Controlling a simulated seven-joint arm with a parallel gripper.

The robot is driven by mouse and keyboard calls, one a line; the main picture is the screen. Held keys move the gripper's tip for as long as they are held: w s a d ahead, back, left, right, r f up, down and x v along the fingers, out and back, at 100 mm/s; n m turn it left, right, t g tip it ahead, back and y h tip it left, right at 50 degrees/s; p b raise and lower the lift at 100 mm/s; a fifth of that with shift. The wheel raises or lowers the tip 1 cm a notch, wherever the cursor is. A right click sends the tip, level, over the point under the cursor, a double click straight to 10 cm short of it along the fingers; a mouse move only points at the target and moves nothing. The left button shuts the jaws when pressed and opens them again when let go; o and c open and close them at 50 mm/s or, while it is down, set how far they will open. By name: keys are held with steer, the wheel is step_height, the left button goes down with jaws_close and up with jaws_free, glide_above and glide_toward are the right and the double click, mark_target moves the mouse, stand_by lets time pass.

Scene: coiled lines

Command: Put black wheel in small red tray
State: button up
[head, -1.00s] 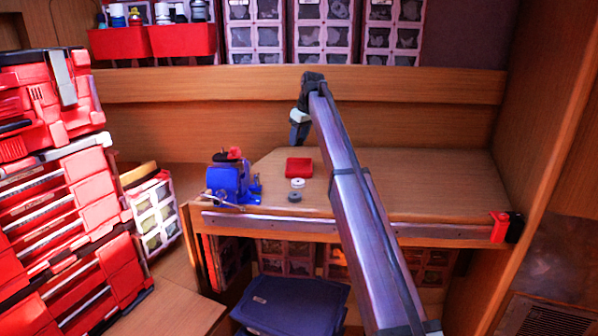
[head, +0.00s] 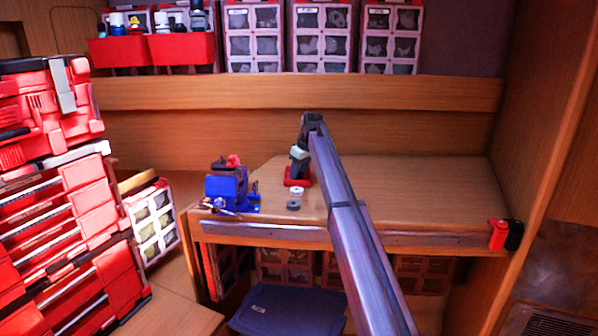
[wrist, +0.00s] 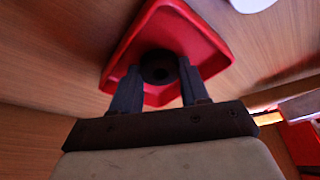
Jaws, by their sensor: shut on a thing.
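The small red tray (head: 290,183) sits on the wooden bench, partly hidden behind my gripper (head: 297,176). In the wrist view the tray (wrist: 207,42) lies below the fingers. My gripper (wrist: 158,80) is shut on the black wheel (wrist: 158,66), which shows dark and round between the fingertips. The wheel is over or inside the tray; I cannot tell whether it touches the floor of the tray. In the head view the wheel is too small and hidden to make out.
A white ring (head: 295,192) and a dark grey ring (head: 293,205) lie on the bench in front of the tray. A blue vise (head: 226,188) stands to the left. The bench (head: 430,188) is clear to the right. A wooden wall rises behind.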

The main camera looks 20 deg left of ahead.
steer(key=shift+f, duration=0.1)
steer(key=o, duration=1)
steer(key=shift+o, duration=0.2)
steer(key=v, duration=1.2)
